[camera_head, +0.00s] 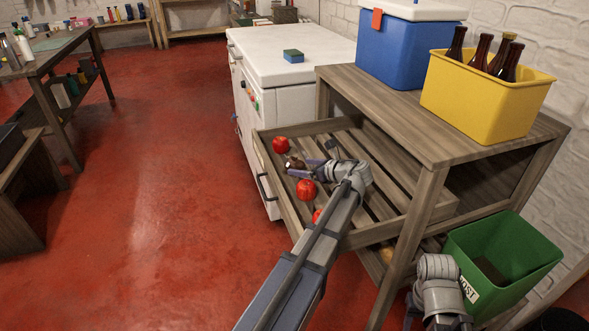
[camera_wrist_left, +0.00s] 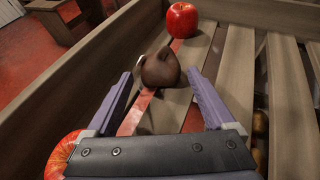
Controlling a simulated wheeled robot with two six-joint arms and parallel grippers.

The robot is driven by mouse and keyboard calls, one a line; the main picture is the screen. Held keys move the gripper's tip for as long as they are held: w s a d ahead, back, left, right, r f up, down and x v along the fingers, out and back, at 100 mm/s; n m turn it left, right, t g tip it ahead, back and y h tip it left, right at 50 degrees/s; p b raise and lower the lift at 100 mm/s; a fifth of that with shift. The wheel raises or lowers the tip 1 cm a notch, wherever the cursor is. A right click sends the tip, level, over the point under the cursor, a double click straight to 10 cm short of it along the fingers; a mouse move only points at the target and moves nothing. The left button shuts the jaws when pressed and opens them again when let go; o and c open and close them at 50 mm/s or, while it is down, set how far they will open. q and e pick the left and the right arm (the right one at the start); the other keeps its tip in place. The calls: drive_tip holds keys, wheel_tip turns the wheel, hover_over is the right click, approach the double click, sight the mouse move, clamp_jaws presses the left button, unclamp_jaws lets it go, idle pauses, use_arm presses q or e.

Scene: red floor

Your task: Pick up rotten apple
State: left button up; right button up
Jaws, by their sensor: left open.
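The rotten apple (camera_head: 293,163) is a small brown, shrivelled fruit lying on the slats of a wooden drawer tray (camera_head: 384,211). In the left wrist view the rotten apple (camera_wrist_left: 160,68) sits just ahead of and between the fingertips, with its lower part nearest the gap. My left gripper (camera_head: 304,168) is open, with purple fingers reaching over the tray toward the rotten apple. In the left wrist view no finger of the left gripper (camera_wrist_left: 159,80) is clearly closed on it. My right arm shows at the lower right, but its gripper is not visible.
Red apples lie in the tray: one beyond the rotten apple (camera_head: 280,145), one nearer (camera_head: 305,189), and another partly behind my arm (camera_head: 317,215). A green bin (camera_head: 510,251) stands at right. A yellow crate (camera_head: 482,104) with bottles and blue cooler (camera_head: 405,48) stand above.

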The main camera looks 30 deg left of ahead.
sight(300, 167)
use_arm(q)
drive_tip(key=x, duration=0.3)
drive_tip(key=shift+b, duration=0.35)
drive_tip(key=c, duration=1.2)
